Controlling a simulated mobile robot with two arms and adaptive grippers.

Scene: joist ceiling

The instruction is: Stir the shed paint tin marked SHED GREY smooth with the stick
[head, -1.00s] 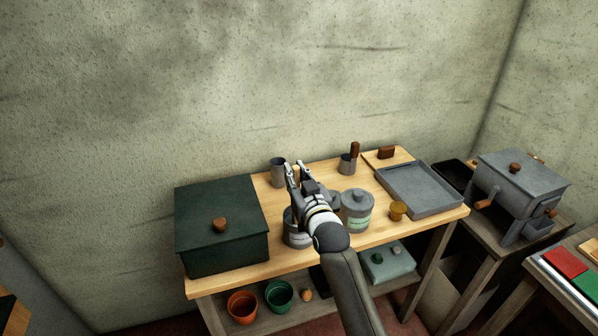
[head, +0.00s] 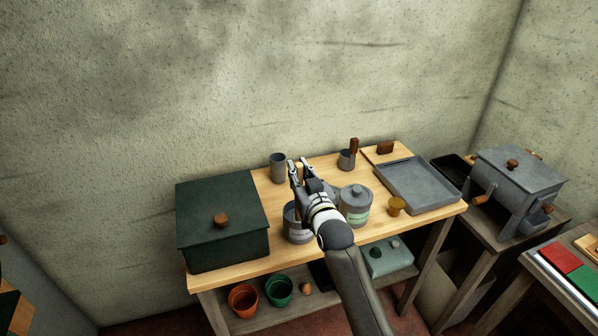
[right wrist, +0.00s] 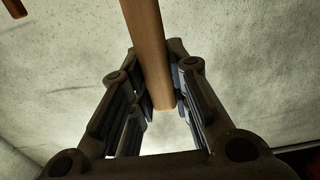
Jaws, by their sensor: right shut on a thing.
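My right gripper (head: 298,167) is above the middle of the wooden bench and hides part of it. The right wrist view shows its fingers (right wrist: 164,92) shut on a wooden stick (right wrist: 146,50), with pale wall behind. A grey tin (head: 297,222) with a pale label stands below the gripper, partly hidden by my arm. A second grey tin (head: 356,204), lidded and with a greenish label, stands just right of it. I cannot read either label. Something grey between the tins is mostly hidden. My left gripper is not in view.
A dark green box (head: 221,225) stands at the bench's left end. Behind are a grey cup (head: 278,167) and another cup (head: 346,160) holding a brown handle. To the right are a yellow-brown pot (head: 396,206) and a grey tray (head: 418,184). Bare bench (head: 262,185) shows beside the box.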

